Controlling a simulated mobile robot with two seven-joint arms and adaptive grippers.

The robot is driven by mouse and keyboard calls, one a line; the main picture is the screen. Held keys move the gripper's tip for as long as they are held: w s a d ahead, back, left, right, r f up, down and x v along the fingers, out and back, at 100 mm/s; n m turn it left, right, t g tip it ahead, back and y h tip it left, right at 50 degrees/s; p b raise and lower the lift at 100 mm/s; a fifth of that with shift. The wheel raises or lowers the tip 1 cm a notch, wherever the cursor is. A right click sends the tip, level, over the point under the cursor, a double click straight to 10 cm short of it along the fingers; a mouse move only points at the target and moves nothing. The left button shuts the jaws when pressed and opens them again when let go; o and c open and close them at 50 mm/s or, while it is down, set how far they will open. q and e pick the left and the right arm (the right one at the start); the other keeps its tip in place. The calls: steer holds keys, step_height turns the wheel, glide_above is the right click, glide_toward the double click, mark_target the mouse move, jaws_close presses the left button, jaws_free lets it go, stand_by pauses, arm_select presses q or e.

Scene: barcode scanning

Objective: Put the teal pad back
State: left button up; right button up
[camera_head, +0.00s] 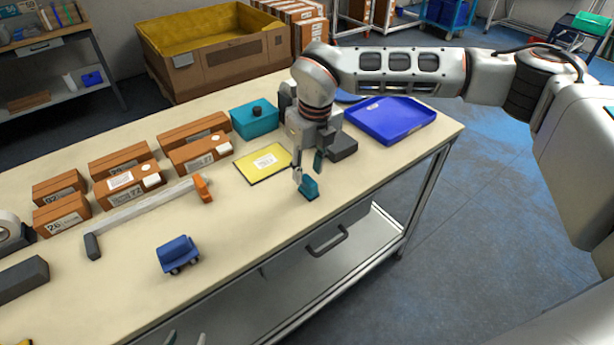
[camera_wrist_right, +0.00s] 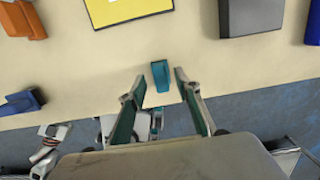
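A small teal pad (camera_head: 309,189) lies on the tabletop near the front edge. In the right wrist view the teal pad (camera_wrist_right: 160,75) sits just beyond the fingertips, roughly between their lines. My right gripper (camera_head: 308,169) points down over it with fingers apart; the right wrist view shows the same open fingers (camera_wrist_right: 158,82) with nothing clamped between them. Whether a finger touches the pad is unclear. My left gripper (camera_head: 186,339) shows only as two separated fingertips at the bottom edge of the head view.
A yellow labelled sheet (camera_head: 264,162), a teal box with black knob (camera_head: 255,119), a dark grey block (camera_head: 343,147) and a blue tray (camera_head: 392,121) are nearby. Several brown boxes (camera_head: 130,185), a white-and-orange bar (camera_head: 145,208) and a blue toy truck (camera_head: 178,253) lie left.

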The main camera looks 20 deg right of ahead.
mark_target(310, 181)
step_height(310, 181, up, 9)
steer(key=s, duration=0.1)
steer(key=shift+d+f, duration=0.15)
steer(key=shift+f, duration=0.05)
